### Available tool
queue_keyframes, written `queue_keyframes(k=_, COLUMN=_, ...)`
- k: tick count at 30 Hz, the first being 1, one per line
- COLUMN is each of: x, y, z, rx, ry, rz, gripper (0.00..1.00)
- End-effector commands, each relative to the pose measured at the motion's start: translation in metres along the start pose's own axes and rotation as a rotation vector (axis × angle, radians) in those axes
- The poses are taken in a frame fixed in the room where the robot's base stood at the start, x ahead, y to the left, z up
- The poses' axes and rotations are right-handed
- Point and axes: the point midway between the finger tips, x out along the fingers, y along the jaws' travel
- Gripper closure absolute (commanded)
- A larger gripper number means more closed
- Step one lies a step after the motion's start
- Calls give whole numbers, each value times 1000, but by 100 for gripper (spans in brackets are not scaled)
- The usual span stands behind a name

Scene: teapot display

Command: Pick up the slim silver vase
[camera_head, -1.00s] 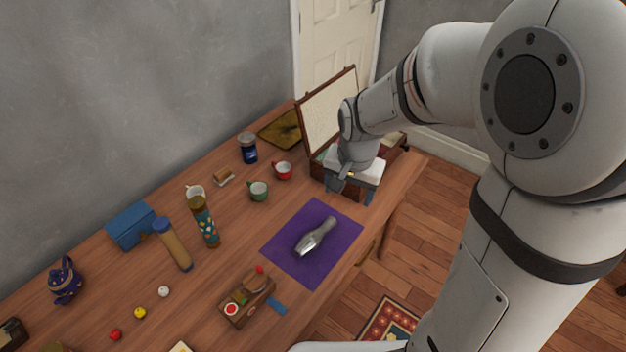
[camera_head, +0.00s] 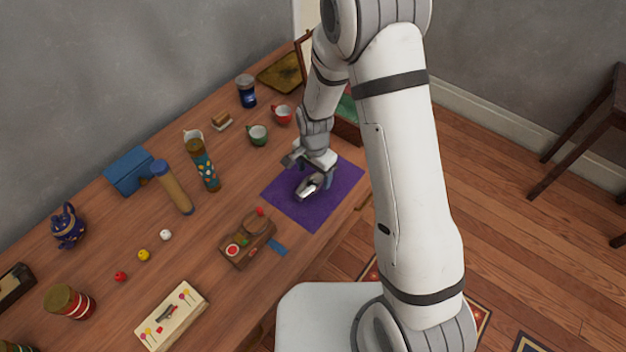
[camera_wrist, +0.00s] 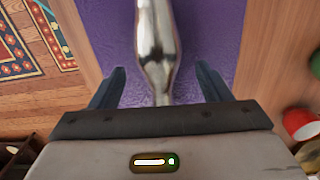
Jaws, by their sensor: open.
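The slim silver vase (camera_head: 309,187) lies on its side on the purple cloth (camera_head: 284,200) on the table. In the head view my gripper (camera_head: 312,175) is over the vase and hides its upper part. In the wrist view the vase (camera_wrist: 156,45) runs down the middle of the picture, over the purple cloth (camera_wrist: 213,40). My gripper (camera_wrist: 160,88) is open there, with one blue-grey finger on each side of the vase. A gap shows between each finger and the vase. I cannot tell the height of the fingers above the cloth.
A wooden box (camera_head: 248,238) with coloured pieces lies left of the cloth. A green cup (camera_head: 258,135) and a red cup (camera_head: 281,115) stand behind it. An open case (camera_head: 346,128) is behind my arm. A patterned tube (camera_head: 205,165) stands farther left.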

Motion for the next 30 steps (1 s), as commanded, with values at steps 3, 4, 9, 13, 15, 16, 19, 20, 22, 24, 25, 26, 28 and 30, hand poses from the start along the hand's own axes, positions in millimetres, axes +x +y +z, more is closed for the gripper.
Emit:
queue_keyframes(k=3, x=16, y=2, z=1, rx=0, ry=-2, rz=3, gripper=29)
queue_keyframes(k=4, x=20, y=2, z=1, rx=0, ry=-2, rz=3, gripper=29)
queue_keyframes(k=9, x=30, y=1, z=0, rx=0, ry=0, rz=1, gripper=29)
queue_keyframes(k=13, x=31, y=1, z=0, rx=0, ry=0, rz=0, gripper=29)
queue_keyframes(k=15, x=31, y=1, z=0, rx=0, ry=0, rz=0, gripper=29)
queue_keyframes(k=16, x=31, y=1, z=0, rx=1, ry=0, rz=0, gripper=30)
queue_keyframes(k=19, x=31, y=1, z=0, rx=1, ry=0, rz=0, gripper=38)
queue_keyframes(k=20, x=31, y=1, z=0, rx=1, ry=0, rz=0, gripper=41)
queue_keyframes(k=22, x=31, y=1, z=0, rx=1, ry=0, rz=0, gripper=46)
queue_keyframes(k=24, x=30, y=1, z=0, rx=1, ry=0, rz=0, gripper=52)
queue_keyframes(k=25, x=30, y=1, z=0, rx=1, ry=0, rz=0, gripper=54)
queue_keyframes(k=26, x=30, y=1, z=0, rx=1, ry=0, rz=0, gripper=57)
queue_keyframes(k=28, x=30, y=1, z=0, rx=1, ry=0, rz=0, gripper=63)
queue_keyframes(k=30, x=30, y=1, z=0, rx=1, ry=0, rz=0, gripper=68)
